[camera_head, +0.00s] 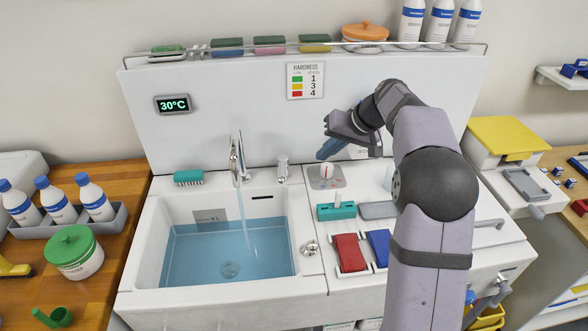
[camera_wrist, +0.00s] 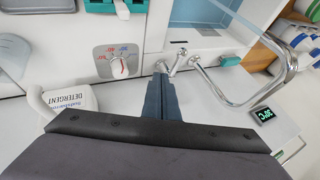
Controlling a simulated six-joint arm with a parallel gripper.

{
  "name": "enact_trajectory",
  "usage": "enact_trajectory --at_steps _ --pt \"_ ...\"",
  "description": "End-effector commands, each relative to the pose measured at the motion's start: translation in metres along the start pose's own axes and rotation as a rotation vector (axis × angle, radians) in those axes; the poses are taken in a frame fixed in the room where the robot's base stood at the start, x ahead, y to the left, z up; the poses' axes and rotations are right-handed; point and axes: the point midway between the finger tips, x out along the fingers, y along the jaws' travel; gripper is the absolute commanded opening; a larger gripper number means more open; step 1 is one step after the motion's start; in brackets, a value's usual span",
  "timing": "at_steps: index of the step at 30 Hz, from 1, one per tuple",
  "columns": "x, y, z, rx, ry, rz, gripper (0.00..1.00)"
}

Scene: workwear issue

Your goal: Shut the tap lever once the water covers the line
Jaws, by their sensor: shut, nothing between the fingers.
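The sink basin (camera_head: 140,245) holds blue water (camera_head: 200,255), and a stream runs into it from the chrome tap spout (camera_head: 238,162). A plate marked in litres (camera_head: 208,215) is on the back wall; the water surface lies near its lower part, and I cannot tell whether its line is covered. The small chrome tap lever (camera_head: 283,166) stands right of the spout; it also shows in the wrist view (camera_wrist: 180,56). My gripper (camera_head: 322,153) is shut and empty, right of the lever and above the counter. In the wrist view its fingertips (camera_wrist: 161,70) appear close to the lever; contact is unclear.
A dial (camera_head: 326,176) sits on the counter right of the lever, with a detergent container (camera_wrist: 70,98) nearby. A teal brush (camera_head: 188,177) lies left of the spout. A display (camera_head: 173,104) reads 30°C. Red (camera_head: 349,253) and blue items lie right of the basin.

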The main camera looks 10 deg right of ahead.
Motion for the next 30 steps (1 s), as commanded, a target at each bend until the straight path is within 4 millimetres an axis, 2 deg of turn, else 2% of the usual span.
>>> enact_trajectory --at_steps 7,11,17,27,30 --pt "0.003 0.000 0.000 -0.015 -0.001 0.001 0.00" --pt "0.012 -0.001 0.000 -0.015 -0.003 0.001 0.00" --pt "0.039 -0.001 0.000 -0.013 -0.005 0.000 0.00" --pt "0.099 -0.001 0.000 -0.013 -0.006 0.002 0.00" --pt "0.105 -0.014 0.000 -0.015 -0.003 0.001 0.00"
